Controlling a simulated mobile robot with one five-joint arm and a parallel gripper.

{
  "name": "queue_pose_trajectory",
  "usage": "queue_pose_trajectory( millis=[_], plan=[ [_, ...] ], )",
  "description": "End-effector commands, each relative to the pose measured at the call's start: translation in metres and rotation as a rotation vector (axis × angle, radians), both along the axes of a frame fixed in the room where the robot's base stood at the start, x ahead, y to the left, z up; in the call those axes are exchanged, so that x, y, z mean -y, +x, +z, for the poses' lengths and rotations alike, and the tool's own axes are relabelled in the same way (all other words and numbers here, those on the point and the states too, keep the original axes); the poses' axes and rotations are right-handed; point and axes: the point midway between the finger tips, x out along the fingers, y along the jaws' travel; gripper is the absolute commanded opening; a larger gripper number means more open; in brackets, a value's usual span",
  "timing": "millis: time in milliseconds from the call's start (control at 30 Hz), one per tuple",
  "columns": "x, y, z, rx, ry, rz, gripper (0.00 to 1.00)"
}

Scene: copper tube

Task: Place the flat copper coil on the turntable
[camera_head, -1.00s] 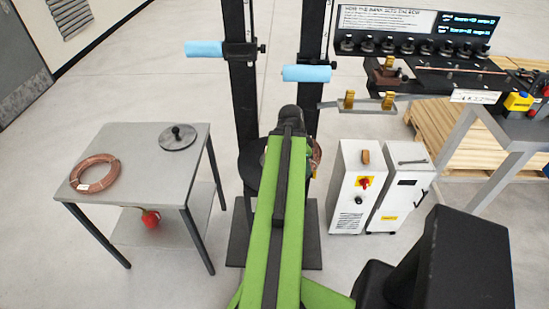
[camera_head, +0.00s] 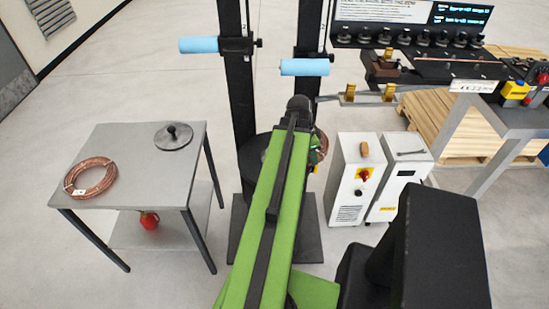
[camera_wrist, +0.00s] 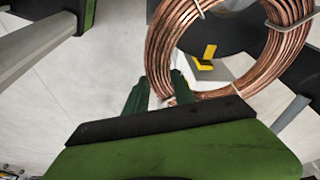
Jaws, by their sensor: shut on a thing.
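A flat copper coil (camera_wrist: 165,45) fills the upper right of the wrist view, bound with pale ties. My gripper (camera_wrist: 160,90) is shut on its near lower-left rim. In the camera_head view a sliver of this coil (camera_head: 321,146) shows right of my green arm, which hides the rest and the fingers. The turntable appears to be the dark round disc (camera_head: 249,150) between the two black posts. My arm covers its right part. I cannot tell the gap between coil and disc.
A grey table (camera_head: 140,165) at left holds another copper coil (camera_head: 90,177) and a grey disc with a knob (camera_head: 173,136). Black posts (camera_head: 240,100) with blue rollers (camera_head: 305,67) stand behind my arm. White cabinets (camera_head: 352,185) and a workbench (camera_head: 455,105) are at right.

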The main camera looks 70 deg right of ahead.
Motion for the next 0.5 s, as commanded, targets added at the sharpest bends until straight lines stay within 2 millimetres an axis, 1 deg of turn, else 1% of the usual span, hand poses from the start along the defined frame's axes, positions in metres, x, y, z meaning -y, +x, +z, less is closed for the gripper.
queue_pose_trajectory(
  millis=[33,100,300,400,500],
  plan=[
    [0.002,0.010,-0.010,0.001,-0.001,0.005,0.00],
    [0.005,0.026,-0.022,0.000,-0.002,0.007,0.00],
    [0.011,0.075,-0.051,0.000,-0.001,0.009,0.00],
    [0.013,0.095,-0.062,0.000,-0.001,0.008,0.00],
    [0.014,0.107,-0.067,0.000,-0.002,0.007,0.00]
  ],
)
